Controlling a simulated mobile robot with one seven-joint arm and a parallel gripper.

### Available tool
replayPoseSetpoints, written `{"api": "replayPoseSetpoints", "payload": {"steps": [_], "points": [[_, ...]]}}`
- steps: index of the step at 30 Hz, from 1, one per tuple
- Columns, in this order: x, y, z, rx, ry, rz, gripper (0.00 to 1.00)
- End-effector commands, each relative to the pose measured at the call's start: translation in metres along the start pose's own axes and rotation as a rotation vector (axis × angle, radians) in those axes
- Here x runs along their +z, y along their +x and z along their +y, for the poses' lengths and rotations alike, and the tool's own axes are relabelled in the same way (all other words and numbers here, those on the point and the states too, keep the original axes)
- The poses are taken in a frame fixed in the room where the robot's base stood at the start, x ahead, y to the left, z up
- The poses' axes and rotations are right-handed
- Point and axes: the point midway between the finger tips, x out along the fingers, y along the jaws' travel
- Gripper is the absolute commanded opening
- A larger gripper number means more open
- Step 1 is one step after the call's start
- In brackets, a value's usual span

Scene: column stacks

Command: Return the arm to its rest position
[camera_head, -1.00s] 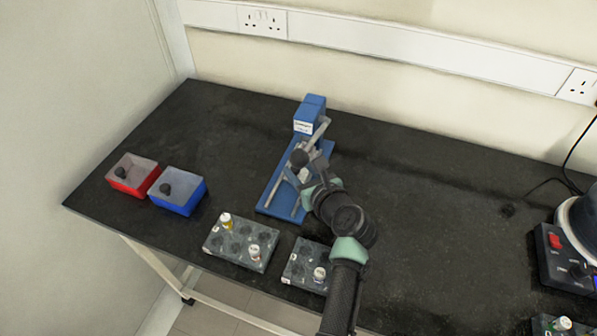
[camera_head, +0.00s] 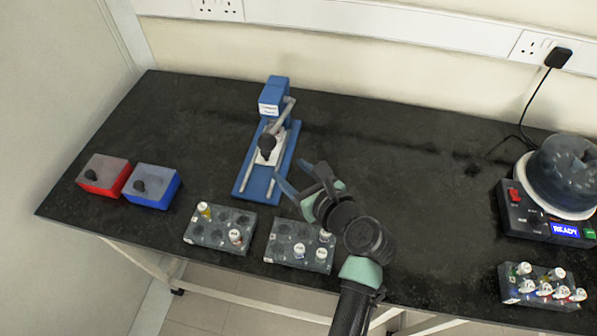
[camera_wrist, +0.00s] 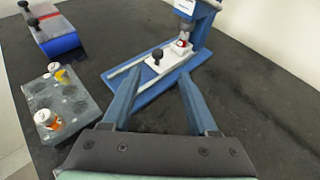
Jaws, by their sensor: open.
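My gripper (camera_head: 296,180) is open and empty, above the bench just right of the blue press-like stand's base. My arm reaches in from the bottom of the head view. The blue stand (camera_head: 246,179) has a sliding white plate with a black knob (camera_head: 266,143). In the wrist view, my two blue fingers (camera_wrist: 155,98) are spread apart in front of the stand's base (camera_wrist: 148,93). A small vial with a red mark (camera_wrist: 182,43) stands under the stand's head.
Two dark racks with vials, a left one (camera_head: 212,236) and a right one (camera_head: 285,246), stand at the bench's front. A round machine reading READY (camera_head: 562,231) and a filled rack (camera_head: 512,291) stand at right. The back middle is clear.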

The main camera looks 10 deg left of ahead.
Motion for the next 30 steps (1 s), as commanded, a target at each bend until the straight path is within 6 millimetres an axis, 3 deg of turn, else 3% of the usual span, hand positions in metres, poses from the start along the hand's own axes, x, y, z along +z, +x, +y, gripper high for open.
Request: {"api": "replayPoseSetpoints", "payload": {"steps": [6,24,26,28,30], "points": [[0.001,-0.021,0.0,0.0,0.0,-0.001,0.59],[0.001,-0.022,0.0,-0.001,-0.005,-0.002,0.59],[0.011,-0.024,-0.004,-0.017,-0.056,-0.005,0.59],[0.033,-0.028,-0.013,-0.055,-0.179,-0.013,0.59],[0.068,-0.036,-0.025,-0.12,-0.378,-0.021,0.59]]}}
